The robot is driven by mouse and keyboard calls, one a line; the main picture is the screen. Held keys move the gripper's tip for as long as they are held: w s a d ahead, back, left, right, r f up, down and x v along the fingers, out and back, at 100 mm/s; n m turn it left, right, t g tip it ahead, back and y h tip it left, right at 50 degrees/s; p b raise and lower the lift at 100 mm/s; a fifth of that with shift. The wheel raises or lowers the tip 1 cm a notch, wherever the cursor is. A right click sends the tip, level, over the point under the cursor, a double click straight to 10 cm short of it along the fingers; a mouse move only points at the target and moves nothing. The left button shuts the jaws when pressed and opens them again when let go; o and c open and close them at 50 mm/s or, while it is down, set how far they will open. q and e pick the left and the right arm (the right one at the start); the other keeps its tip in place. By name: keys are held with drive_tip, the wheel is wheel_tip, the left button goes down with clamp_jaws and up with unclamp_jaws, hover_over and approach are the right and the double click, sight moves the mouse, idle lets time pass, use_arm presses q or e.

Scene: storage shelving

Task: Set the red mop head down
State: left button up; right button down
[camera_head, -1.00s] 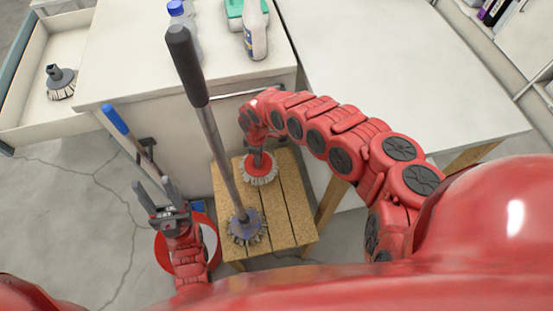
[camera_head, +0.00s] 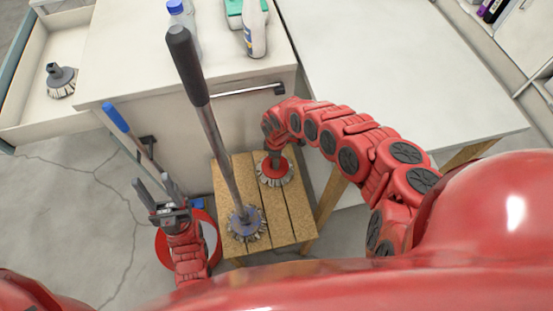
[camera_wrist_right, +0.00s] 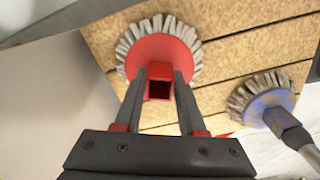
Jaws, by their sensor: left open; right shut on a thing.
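The red mop head (camera_head: 285,171), a red disc with a grey-white bristle fringe, is at the back right of the small wooden stool (camera_head: 285,224). It also shows in the right wrist view (camera_wrist_right: 147,48). My right gripper (camera_head: 272,150) is shut on the socket of the red mop head; the wrist view (camera_wrist_right: 160,76) shows both fingers against its sides. I cannot tell whether the bristles touch the wood. My left gripper (camera_head: 157,190) is open and empty, left of the stool.
A mop with a blue-grey head (camera_head: 243,222) and a long dark handle (camera_head: 187,65) stands on the stool. A red-rimmed bucket (camera_head: 166,248) and a blue-tipped handle (camera_head: 116,118) are by my left gripper. A grey brush head (camera_head: 60,80) lies in the open drawer (camera_head: 28,110).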

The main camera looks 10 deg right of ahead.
drive_tip(key=shift+f, duration=0.2)
drive_tip(key=c, duration=0.5)
unclamp_jaws()
drive_tip(key=shift+r, duration=0.1)
drive_tip(key=shift+r, duration=0.15)
wheel_tip(320, 180, up, 12)
drive_tip(key=p, duration=0.2)
drive_tip(key=shift+p, duration=0.4)
